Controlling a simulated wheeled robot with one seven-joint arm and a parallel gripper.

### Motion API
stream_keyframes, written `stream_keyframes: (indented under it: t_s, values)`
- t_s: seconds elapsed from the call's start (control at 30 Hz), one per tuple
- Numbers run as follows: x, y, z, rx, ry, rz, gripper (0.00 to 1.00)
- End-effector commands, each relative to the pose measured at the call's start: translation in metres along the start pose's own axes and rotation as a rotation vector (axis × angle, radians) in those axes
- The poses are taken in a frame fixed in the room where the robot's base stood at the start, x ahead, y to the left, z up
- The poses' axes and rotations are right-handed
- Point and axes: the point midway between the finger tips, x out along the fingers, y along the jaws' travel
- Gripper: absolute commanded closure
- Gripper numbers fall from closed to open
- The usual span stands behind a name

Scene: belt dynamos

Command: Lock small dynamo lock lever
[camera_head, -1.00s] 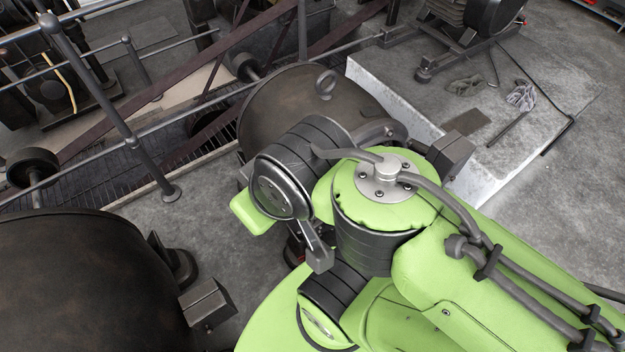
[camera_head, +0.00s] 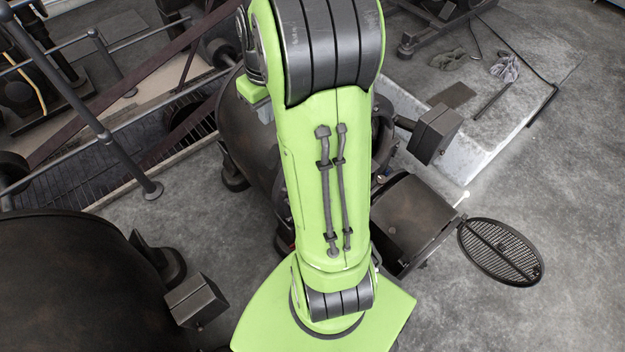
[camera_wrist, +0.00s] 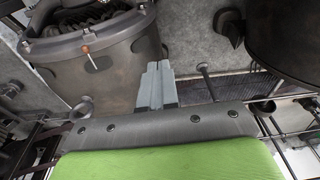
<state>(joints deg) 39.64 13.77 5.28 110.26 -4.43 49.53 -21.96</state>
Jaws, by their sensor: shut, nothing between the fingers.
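A dark, rounded dynamo (camera_head: 240,135) stands behind my green arm in the head view, and the arm hides much of it. In the wrist view a dark dynamo housing (camera_wrist: 110,72) fills the upper left, with its open end showing coils. A small lever-like pin (camera_wrist: 92,60) with an orange-brown end sits on its side; I cannot tell whether this is the lock lever or which way it is set. My gripper (camera_wrist: 158,66) has its grey fingers together and empty, to the right of the housing.
A larger dark rounded body (camera_head: 80,285) stands at the lower left in the head view. A dark box (camera_head: 405,210) and a round grille (camera_head: 500,250) stick out to the right of my arm. A railing (camera_head: 90,125) runs along the left. Open floor (camera_head: 560,190) lies at the right.

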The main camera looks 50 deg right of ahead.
Motion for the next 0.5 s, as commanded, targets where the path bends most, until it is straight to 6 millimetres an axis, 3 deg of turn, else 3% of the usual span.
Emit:
stream_keyframes:
  t_s: [0.03, 0.1, 0.2, 0.3, 0.4, 0.5]
  values:
    - [0.04, 0.033, 0.001, 0.038, -0.034, -0.03, 1.0]
    - [0.085, 0.072, 0.005, 0.072, -0.061, -0.074, 1.0]
    - [0.152, 0.126, 0.024, 0.125, -0.082, -0.143, 1.0]
    - [0.208, 0.164, 0.049, 0.171, -0.082, -0.204, 1.0]
    - [0.245, 0.184, 0.07, 0.203, -0.074, -0.245, 1.0]
    - [0.26, 0.193, 0.08, 0.216, -0.069, -0.262, 1.0]
